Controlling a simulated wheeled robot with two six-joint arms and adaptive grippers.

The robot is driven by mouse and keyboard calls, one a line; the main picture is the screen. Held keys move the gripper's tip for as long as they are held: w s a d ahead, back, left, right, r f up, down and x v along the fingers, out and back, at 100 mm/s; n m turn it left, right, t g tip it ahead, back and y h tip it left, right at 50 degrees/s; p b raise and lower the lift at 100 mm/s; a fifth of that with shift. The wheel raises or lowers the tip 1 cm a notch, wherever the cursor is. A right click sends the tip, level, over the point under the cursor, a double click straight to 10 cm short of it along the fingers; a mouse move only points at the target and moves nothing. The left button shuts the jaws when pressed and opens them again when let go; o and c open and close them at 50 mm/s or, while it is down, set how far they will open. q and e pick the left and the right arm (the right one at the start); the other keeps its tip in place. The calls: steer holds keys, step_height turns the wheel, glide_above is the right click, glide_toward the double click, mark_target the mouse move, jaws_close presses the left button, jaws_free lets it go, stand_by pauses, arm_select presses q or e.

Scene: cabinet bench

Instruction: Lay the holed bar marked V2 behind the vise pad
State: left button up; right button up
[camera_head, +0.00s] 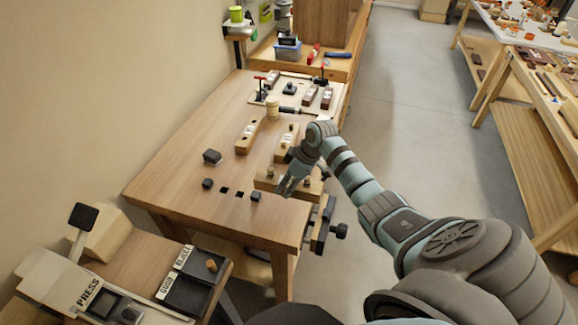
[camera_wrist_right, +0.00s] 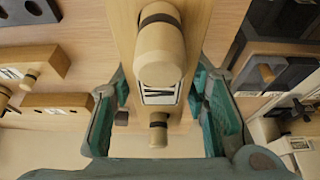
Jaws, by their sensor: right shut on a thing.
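My right gripper (camera_head: 288,187) is over the front right part of the wooden bench. In the right wrist view its two green fingers are on either side of a pale wooden holed bar (camera_wrist_right: 124,30), and it is shut on this bar. Two pegs with dark bands stand in the bar. A white label (camera_wrist_right: 160,93) between them shows a V; the rest is hidden behind the near peg. In the head view the bar (camera_head: 312,187) is partly covered by the gripper; I cannot tell whether it touches the bench. A dark vise (camera_head: 322,232) is at the bench's right edge. My left gripper is out of view.
Other wooden bars with pegs (camera_head: 248,135) lie farther back on the bench (camera_head: 170,165). Small dark blocks (camera_head: 212,157) and two square holes are left of the gripper. A press and dark sorting trays (camera_head: 190,290) stand at the near left. The bench's left middle is clear.

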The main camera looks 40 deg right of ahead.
steer(key=shift+w+d+r, duration=0.1)
steer(key=shift+d, duration=0.25)
steer(key=shift+f, duration=0.2)
step_height(320, 180, down, 5)
steer(key=b, duration=0.5)
steer(key=shift+f+b, duration=0.35)
steer(key=shift+f, duration=0.1)
steer(key=shift+r, duration=0.1)
steer(key=shift+p, duration=0.45)
steer(key=shift+f+b, duration=0.55)
steer(key=shift+f, duration=1.1)
stand_by(1.4)
